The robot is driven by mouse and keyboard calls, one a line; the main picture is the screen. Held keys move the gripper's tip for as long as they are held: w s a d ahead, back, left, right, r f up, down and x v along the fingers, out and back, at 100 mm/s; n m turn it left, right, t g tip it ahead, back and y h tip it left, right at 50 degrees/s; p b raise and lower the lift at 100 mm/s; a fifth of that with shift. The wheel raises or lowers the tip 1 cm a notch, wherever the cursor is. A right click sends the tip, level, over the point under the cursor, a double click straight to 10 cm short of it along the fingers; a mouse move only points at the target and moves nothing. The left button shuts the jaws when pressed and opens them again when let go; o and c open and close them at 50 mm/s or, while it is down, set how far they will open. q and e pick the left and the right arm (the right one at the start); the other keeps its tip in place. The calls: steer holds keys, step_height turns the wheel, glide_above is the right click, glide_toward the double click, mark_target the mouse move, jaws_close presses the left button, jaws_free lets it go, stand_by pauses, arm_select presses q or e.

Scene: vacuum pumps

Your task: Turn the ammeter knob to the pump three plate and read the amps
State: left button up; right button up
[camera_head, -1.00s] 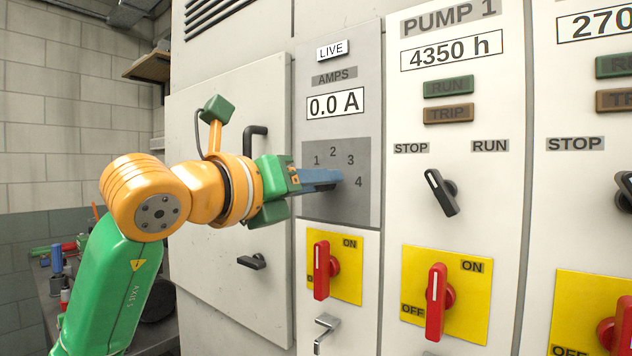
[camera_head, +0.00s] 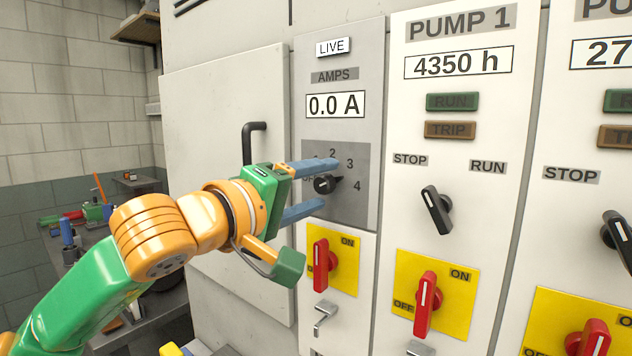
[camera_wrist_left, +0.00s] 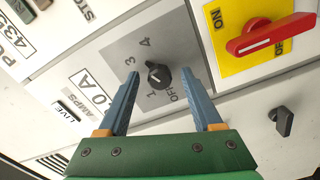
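The black ammeter knob (camera_head: 326,185) sits on a grey plate (camera_head: 350,208) marked OFF, 1, 2, 3 and 4. The AMPS display (camera_head: 335,105) above it reads 0.0 A, under a LIVE label. My left gripper (camera_head: 331,183) is open, one blue finger above the knob and one below. In the left wrist view the knob (camera_wrist_left: 158,76) lies between the fingertips (camera_wrist_left: 161,73), with a gap on each side. I cannot tell surely which mark its pointer faces. The 1 and part of OFF are hidden in the head view. My right gripper is not in view.
A red switch (camera_head: 320,265) on a yellow plate is below the ammeter plate, near my left wrist. A black door handle (camera_head: 248,143) stands out at the left. To the right are the PUMP 1 black selector (camera_head: 437,210) and red switch (camera_head: 427,303).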

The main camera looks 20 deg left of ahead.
arm_select(q)
steer(key=shift+s, duration=0.1)
steer(key=shift+b+v, duration=0.45)
steer(key=shift+v, duration=0.45)
steer(key=shift+s+a+f+b, duration=0.1)
steer(key=shift+s+a+b, duration=0.25)
steer(key=shift+s, duration=0.25)
steer(key=b+v, duration=0.1)
steer(key=v, duration=0.3)
steer(key=shift+s, duration=0.4)
